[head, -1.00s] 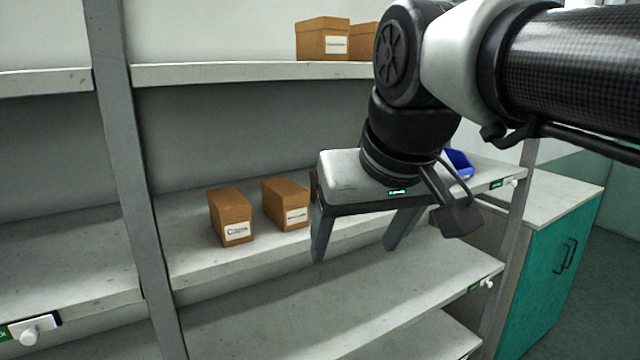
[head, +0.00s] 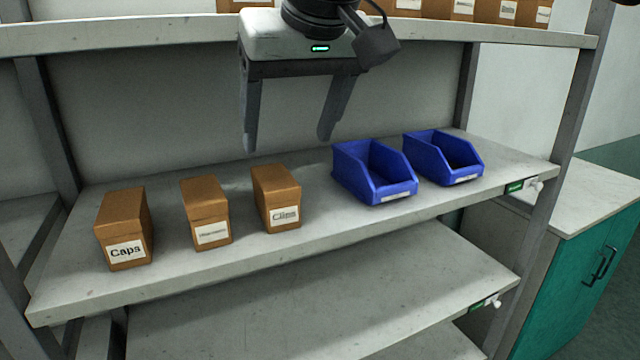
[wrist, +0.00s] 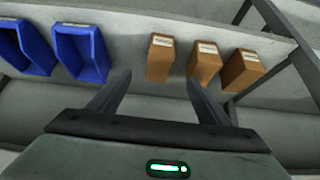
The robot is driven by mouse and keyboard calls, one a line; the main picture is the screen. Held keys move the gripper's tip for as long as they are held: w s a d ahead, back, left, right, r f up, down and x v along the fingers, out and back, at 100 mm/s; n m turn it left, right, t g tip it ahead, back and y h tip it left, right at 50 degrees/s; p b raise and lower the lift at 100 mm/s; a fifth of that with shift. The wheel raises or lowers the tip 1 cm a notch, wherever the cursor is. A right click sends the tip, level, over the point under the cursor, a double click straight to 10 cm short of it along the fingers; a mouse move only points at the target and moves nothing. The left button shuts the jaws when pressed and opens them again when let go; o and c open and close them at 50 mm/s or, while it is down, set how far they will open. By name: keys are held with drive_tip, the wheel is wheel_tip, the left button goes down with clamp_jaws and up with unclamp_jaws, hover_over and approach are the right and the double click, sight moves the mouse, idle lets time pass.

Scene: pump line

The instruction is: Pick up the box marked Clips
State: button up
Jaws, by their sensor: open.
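The box marked Clips (head: 276,199) is a small brown carton with a white label. It stands on the middle shelf, the rightmost of three boxes, just left of the blue bins. My gripper (head: 287,142) is open and empty, with its fingers pointing down above and behind the Clips box in the head view. In the wrist view, where the row is reversed, the box nearest the bins (wrist: 160,58) stands beyond the open fingers (wrist: 158,88). Its label is too small to read there.
A box marked Caps (head: 124,229) and a box with an unreadable label (head: 206,213) stand to the left. Two blue bins (head: 375,172) (head: 443,158) stand to the right. An upper shelf (head: 150,30) holds more boxes. The shelf front is clear.

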sight(277, 181)
drive_tip(key=x, duration=1.1)
drive_tip(key=shift+w+a, duration=0.1)
drive_tip(key=shift+w, duration=0.2)
drive_tip(key=shift+x, duration=3.05)
drive_tip(key=c, duration=1.3)
drive_tip(key=shift+r, duration=0.1)
drive_tip(key=shift+c, duration=0.2)
